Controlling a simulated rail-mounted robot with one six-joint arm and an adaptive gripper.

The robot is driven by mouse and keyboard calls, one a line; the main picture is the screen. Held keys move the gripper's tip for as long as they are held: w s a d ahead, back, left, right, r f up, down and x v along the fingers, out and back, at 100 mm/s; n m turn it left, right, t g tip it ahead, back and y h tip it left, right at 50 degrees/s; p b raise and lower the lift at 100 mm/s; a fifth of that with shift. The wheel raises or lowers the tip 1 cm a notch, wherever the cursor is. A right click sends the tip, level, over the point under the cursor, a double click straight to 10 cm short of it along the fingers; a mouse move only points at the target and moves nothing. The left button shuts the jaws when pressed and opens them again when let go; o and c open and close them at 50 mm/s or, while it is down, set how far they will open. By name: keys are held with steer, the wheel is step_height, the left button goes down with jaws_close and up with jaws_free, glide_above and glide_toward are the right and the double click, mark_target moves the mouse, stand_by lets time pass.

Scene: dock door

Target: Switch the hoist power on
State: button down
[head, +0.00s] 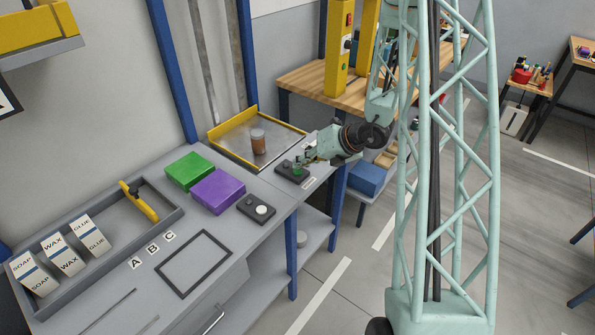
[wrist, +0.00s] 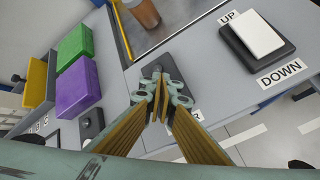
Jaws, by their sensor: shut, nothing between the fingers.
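My gripper (head: 299,166) is shut and empty, with its fingertips down at a small dark control box (head: 283,177) on the grey bench. In the wrist view the fingertips (wrist: 161,90) cover most of that box (wrist: 154,71). A white label (wrist: 196,113) beside it is mostly hidden; only a final "R" reads.
A yellow-edged metal plate (head: 232,132) with a brown jar (head: 258,142) lies behind the box. Green (head: 190,171) and purple (head: 218,191) blocks and another dark box with a round white knob (head: 261,210) stand to the left. A yellow post (head: 339,55) with controls stands behind.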

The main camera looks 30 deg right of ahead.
mark_target(299, 171)
steer(key=shift+f+b, duration=0.45)
steer(key=shift+b, duration=0.05)
stand_by(0.3)
steer(key=shift+r, duration=0.5)
stand_by(0.7)
steer(key=shift+r+p, duration=2.2)
steer(key=shift+r, duration=0.75)
